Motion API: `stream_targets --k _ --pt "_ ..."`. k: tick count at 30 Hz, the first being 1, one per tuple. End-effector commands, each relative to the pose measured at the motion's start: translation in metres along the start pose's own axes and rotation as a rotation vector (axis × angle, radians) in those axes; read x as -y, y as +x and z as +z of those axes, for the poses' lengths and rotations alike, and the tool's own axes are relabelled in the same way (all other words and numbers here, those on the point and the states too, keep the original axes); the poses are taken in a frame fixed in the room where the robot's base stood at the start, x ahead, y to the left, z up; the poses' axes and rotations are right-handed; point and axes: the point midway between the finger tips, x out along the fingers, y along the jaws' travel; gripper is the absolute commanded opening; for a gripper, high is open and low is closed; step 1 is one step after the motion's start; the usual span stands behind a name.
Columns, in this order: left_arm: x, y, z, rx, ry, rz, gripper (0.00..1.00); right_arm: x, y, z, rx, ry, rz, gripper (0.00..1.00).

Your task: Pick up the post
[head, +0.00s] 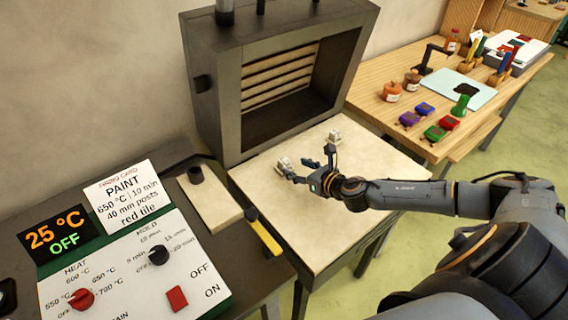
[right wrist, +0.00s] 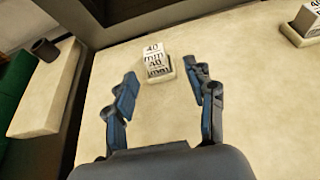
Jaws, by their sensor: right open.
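A small pale post (right wrist: 154,62) marked "40 mm" stands upright on the cream slab (right wrist: 130,85) in the right wrist view. In the head view this post (head: 283,164) is just beyond my right gripper. My right gripper (head: 308,164) is open over the slab; its fingers (right wrist: 162,85) are apart with nothing between them, and the post is a little ahead of the fingertips. A second post (right wrist: 309,20) stands to the right on the slab, partly cut off in the wrist view; in the head view this second post (head: 334,136) is farther back. My left gripper is not in view.
A dark kiln (head: 280,80) stands open behind the slab. The control panel (head: 130,260), reading 25 °C OFF, and a pale block (head: 212,200) with a dark knob are at left.

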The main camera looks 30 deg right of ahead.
Motion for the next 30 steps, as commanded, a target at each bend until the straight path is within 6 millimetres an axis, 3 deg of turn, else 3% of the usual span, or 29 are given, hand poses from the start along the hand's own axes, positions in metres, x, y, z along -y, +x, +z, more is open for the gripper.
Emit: stream_targets --k 3,9,20,28,30 --pt "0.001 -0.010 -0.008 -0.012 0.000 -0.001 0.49 -0.004 0.013 0.007 0.003 0.003 0.000 0.55" --pt "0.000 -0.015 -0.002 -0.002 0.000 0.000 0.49 -0.006 0.040 0.006 0.002 0.002 -0.002 0.55" --pt "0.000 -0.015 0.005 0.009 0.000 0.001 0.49 -0.006 0.049 0.004 0.000 -0.001 -0.001 0.55" --pt "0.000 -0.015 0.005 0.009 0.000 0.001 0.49 -0.006 0.048 0.004 0.000 0.000 -0.001 0.02" --pt "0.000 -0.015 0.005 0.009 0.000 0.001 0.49 -0.006 0.048 0.005 0.001 0.000 -0.001 0.00"
